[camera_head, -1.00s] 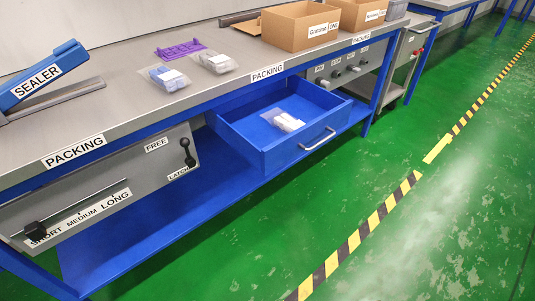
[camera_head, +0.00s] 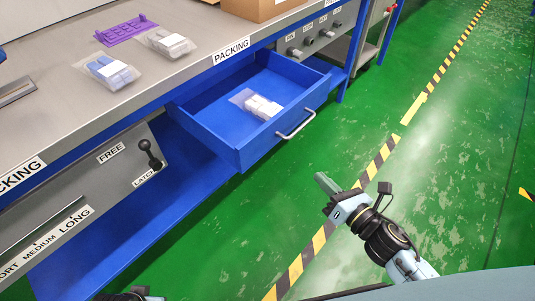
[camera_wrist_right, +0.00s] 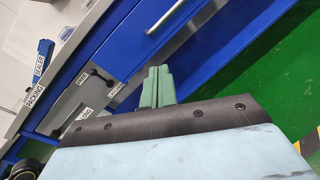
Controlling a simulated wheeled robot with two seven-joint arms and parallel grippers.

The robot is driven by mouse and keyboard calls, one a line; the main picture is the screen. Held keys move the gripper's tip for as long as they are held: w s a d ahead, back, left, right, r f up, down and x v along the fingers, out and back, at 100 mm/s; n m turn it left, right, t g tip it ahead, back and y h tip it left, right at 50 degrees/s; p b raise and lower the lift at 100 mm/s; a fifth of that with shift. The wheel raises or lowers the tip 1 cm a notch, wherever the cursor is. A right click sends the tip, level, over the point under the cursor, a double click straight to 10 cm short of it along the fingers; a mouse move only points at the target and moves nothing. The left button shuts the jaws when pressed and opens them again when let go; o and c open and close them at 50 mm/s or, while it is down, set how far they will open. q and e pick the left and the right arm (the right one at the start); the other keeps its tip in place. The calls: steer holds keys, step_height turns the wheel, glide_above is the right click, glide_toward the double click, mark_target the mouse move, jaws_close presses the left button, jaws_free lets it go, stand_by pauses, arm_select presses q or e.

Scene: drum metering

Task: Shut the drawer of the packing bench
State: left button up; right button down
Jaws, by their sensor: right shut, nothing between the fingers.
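The blue drawer (camera_head: 250,152) of the packing bench (camera_head: 140,72) stands pulled out, and a clear bag with white items (camera_head: 262,106) lies inside it. Its pale bar handle (camera_head: 296,124) is on the front face. My right gripper (camera_head: 322,182) is shut and empty, in front of and below the drawer, apart from the handle. In the right wrist view the shut fingers (camera_wrist_right: 157,72) point towards the blue drawer front (camera_wrist_right: 135,45), with the handle (camera_wrist_right: 166,17) beyond them. Only a small dark part of what may be my left arm shows at the bottom edge; its fingers are hidden.
On the bench top lie a purple rack (camera_head: 126,30) and two bagged items, with a cardboard box (camera_head: 262,8) at the back. A grey panel with a latch lever (camera_head: 151,155) is left of the drawer. The green floor (camera_head: 440,130) is clear.

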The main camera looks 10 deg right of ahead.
steer(key=s+a+r+n+g+y, duration=0.1)
steer(key=s+a+n+y, duration=0.2)
steer(key=n, duration=0.5)
steer(key=y, duration=0.1)
glide_toward(258, 149)
steer(key=shift+g, duration=0.3)
steer(key=x, duration=0.6)
steer(key=shift+d+r+b, duration=0.15)
steer(key=shift+r+b, duration=0.1)
steer(key=shift+b, duration=0.15)
arm_select(q)
steer(key=shift+w+d+r, duration=0.2)
steer(key=shift+d+r, duration=0.05)
steer(key=shift+r, duration=0.35)
steer(key=shift+w+d+r, duration=0.2)
steer(key=shift+r, duration=0.35)
arm_select(e)
steer(key=shift+w+a, duration=0.3)
steer(key=shift+w, duration=0.1)
